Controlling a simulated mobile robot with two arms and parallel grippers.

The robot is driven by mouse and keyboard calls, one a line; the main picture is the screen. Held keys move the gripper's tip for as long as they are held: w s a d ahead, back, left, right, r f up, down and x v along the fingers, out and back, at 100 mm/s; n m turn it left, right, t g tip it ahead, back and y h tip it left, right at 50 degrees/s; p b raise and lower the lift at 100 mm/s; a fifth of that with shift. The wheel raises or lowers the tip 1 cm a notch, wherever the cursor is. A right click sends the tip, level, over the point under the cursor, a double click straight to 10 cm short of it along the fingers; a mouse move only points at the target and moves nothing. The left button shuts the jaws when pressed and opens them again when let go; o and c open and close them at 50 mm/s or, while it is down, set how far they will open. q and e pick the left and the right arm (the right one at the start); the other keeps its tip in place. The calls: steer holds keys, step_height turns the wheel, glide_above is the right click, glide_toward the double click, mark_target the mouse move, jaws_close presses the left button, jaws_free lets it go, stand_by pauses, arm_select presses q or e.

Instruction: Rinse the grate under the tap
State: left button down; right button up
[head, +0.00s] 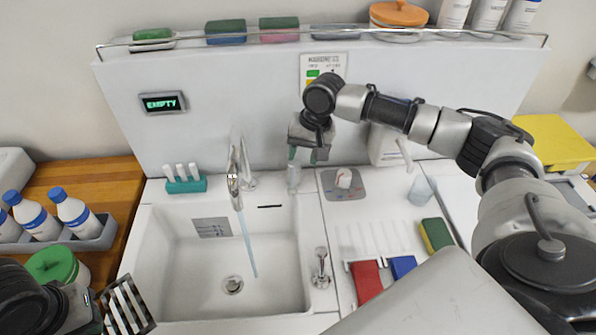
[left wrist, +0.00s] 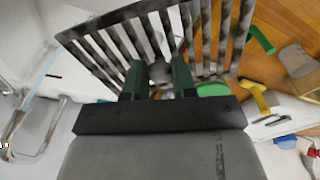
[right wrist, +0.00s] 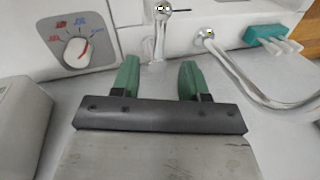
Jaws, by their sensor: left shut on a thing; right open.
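The grate (head: 128,305) is a slatted metal piece with dark smudges on its slats in the left wrist view (left wrist: 206,35). My left gripper (left wrist: 158,75) is shut on its edge and holds it left of the sink (head: 160,262), at the lower left of the head view. The chrome tap (head: 233,178) stands behind the basin. A pale blue stream of water (head: 248,245) runs from it into the basin. My right gripper (head: 302,160) is open above the counter behind the sink, between the tap and the dial (head: 343,181). Its green fingers also show in the right wrist view (right wrist: 158,75).
A bottle rack (head: 100,236) and a green-lidded jar (head: 55,268) stand left of the sink. A teal holder (head: 187,185) sits at its back left. Red (head: 367,282) and blue (head: 403,266) pieces lie right of it. The basin looks empty.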

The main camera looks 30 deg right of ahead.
arm_select(q)
steer(key=shift+f, duration=0.35)
arm_select(e)
steer(key=shift+v, duration=1.55)
